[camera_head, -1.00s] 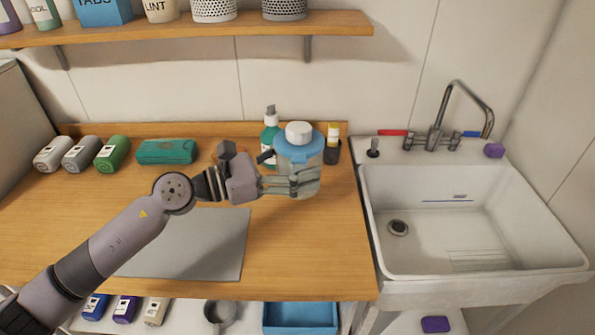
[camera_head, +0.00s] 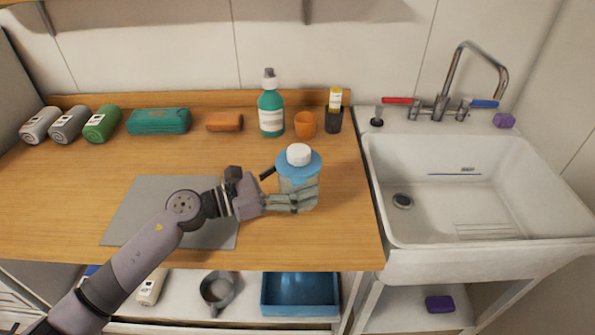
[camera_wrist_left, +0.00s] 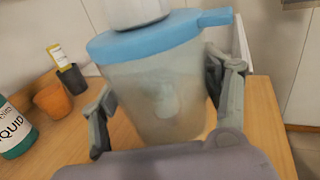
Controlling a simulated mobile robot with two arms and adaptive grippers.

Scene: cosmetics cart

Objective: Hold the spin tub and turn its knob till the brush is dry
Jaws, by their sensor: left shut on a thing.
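The spin tub (camera_head: 299,180) is a clear, cloudy cup with a blue lid and a white knob (camera_head: 298,154) on top. It is upright over the right part of the wooden counter; I cannot tell whether its base touches the wood. My left gripper (camera_head: 292,200) is shut around the tub's body from the left. In the left wrist view the tub (camera_wrist_left: 160,95) sits between both fingers, with a blurred pale shape inside that may be the brush. Its wetness cannot be told. My right gripper is not in view.
Behind the tub stand a green bottle (camera_head: 271,112), an orange cup (camera_head: 305,124) and a black holder (camera_head: 334,122) with a yellow-capped item. A grey mat (camera_head: 150,205) lies left. The sink (camera_head: 375,210) is right of the counter. A blue bin (camera_head: 300,294) sits below.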

